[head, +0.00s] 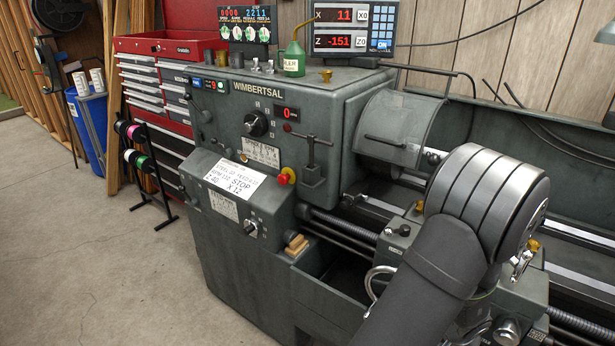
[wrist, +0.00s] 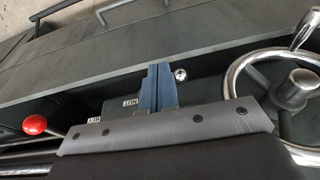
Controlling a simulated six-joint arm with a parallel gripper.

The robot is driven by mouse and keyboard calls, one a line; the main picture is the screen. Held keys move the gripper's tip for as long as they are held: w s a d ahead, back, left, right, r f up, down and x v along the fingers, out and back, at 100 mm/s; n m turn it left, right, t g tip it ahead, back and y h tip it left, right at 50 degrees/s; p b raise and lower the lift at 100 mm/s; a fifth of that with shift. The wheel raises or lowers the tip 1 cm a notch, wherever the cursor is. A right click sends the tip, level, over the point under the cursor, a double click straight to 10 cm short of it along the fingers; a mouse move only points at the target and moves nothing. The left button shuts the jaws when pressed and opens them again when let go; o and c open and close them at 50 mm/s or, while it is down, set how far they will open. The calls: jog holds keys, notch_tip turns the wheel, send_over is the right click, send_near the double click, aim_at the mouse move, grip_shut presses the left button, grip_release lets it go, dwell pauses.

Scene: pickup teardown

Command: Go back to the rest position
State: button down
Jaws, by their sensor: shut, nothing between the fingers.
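My gripper (wrist: 159,72) shows in the wrist view as two blue fingers pressed together, shut and empty. It points over the dark grey front of the lathe's carriage, between a red ball knob (wrist: 35,124) on the left and a chrome handwheel (wrist: 297,90) on the right. A small label shows just left of the fingers. In the head view my dark arm covers the front right of the lathe (head: 230,225), and my gripper is hidden there. I cannot tell whether the fingers touch the carriage.
The headstock carries a red stop knob (head: 287,176), levers and a paper note (head: 233,179). A readout (head: 353,28) and a green oil can (head: 295,57) stand on top. A red tool chest (head: 165,45) and a blue bin (head: 88,125) are behind.

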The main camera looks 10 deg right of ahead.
jog(key=r, duration=0.2)
jog(key=w+d+r, duration=0.1)
jog(key=r, duration=0.3)
jog(key=shift+w+d+r, duration=0.2)
jog(key=shift+d+r, duration=0.05)
jog(key=shift+r, duration=0.1)
jog(key=shift+w+d+r, duration=0.3)
jog(key=shift+r, duration=0.3)
jog(key=c, duration=2.2)
grip_release()
